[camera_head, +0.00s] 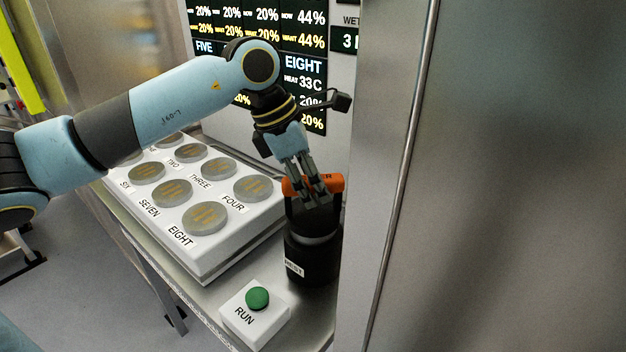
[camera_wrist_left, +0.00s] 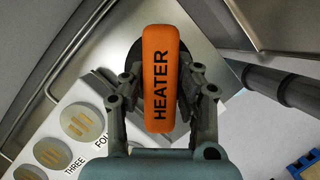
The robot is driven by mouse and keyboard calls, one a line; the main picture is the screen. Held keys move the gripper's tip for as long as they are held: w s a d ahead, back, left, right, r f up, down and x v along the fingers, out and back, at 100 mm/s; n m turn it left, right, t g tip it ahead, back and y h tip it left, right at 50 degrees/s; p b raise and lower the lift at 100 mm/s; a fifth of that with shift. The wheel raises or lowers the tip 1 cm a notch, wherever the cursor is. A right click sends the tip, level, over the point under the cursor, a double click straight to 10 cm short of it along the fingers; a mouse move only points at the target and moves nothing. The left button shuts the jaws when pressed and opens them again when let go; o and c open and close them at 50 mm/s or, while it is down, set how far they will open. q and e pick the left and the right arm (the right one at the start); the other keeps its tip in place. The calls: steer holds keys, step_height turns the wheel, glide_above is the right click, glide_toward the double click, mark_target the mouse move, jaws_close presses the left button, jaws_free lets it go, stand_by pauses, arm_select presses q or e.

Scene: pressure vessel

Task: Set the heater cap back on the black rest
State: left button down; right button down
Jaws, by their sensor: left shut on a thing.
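The heater cap (camera_head: 333,182) has an orange handle and a dark body. It is upright at the black rest (camera_head: 318,262), which bears a white REST label and stands at the right end of the steel bench. The cap's lower edge lines up with the top of the rest; I cannot tell if it is fully seated. My left gripper (camera_head: 313,193) comes down from above, shut on the orange handle. In the left wrist view the handle (camera_wrist_left: 160,60), marked HEATER, lies between the two fingers (camera_wrist_left: 160,95). The rest is hidden there. My right gripper is not in view.
A white block of numbered round grey pads (camera_head: 205,218) stands left of the rest. A white RUN box with a green button (camera_head: 257,298) is in front. A tall steel panel (camera_head: 390,150) stands close on the right. Display screens (camera_head: 300,70) are behind.

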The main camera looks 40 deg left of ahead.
arm_select(q)
steer(key=shift+f, duration=0.15)
steer(key=c, duration=1.4)
jaws_free()
steer(key=o, duration=0.4)
steer(key=shift+r, duration=0.25)
steer(key=b+v, duration=0.1)
steer(key=v, duration=0.9)
steer(key=shift+s+a+f, duration=0.1)
steer(key=shift+p+v, duration=0.8)
steer(key=shift+v, duration=0.15)
